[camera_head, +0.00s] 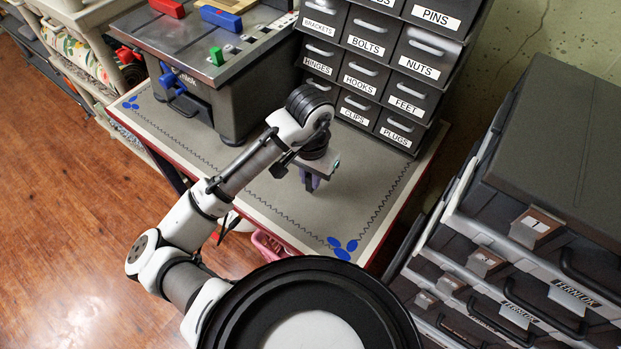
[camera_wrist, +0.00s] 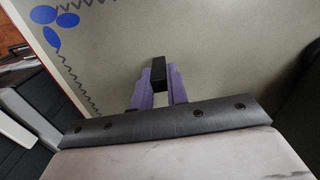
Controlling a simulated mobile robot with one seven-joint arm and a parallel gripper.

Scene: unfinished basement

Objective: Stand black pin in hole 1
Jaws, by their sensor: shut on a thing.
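My gripper (camera_head: 312,183) is over the grey mat, in front of the labelled drawers. In the wrist view its two purple fingers (camera_wrist: 159,85) are shut on a short black block, which looks like the black pin (camera_wrist: 158,70). The pin's dark end shows between the fingertips, with the mat beyond it. In the head view the pin is hidden or too small to make out. A row of small light squares (camera_head: 248,38) runs along the right top edge of the dark bench unit; I cannot read which is hole 1. A green piece (camera_head: 216,56) stands at the row's near end.
The dark bench unit (camera_head: 215,85) stands left, with a red piece (camera_head: 167,8) and a blue piece (camera_head: 221,18) on top. The drawer cabinet (camera_head: 375,75) stands behind my gripper. Dark toolboxes (camera_head: 560,150) stand right. The mat (camera_head: 290,200) is mostly clear.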

